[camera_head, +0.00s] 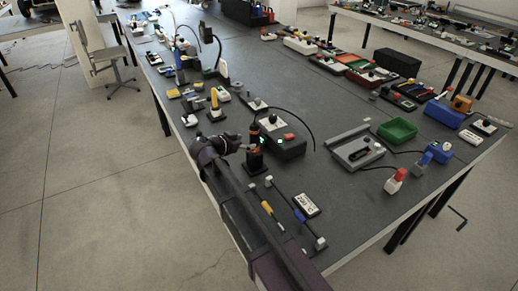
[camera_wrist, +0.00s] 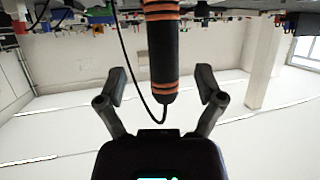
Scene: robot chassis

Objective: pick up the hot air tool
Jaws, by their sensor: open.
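The hot air tool (camera_wrist: 163,55) is a black cylinder with orange rings and a dark cable. In the wrist view it lies between the two spread fingers of my gripper (camera_wrist: 162,84), with a visible gap on each side. In the head view the tool (camera_head: 254,134) is small and upright at a black stand near the table's left edge. My gripper (camera_head: 243,147) reaches in beside it from the left. It is open, and nothing is held. Part of the tool and stand is hidden by my gripper in the head view.
A dark box with a knob (camera_head: 283,139) stands just right of the tool. Yellow- and blue-handled irons and a small meter (camera_head: 307,205) lie nearer the front. A grey tray (camera_head: 353,148) and a green bin (camera_head: 397,130) are to the right. The middle back of the table is clear.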

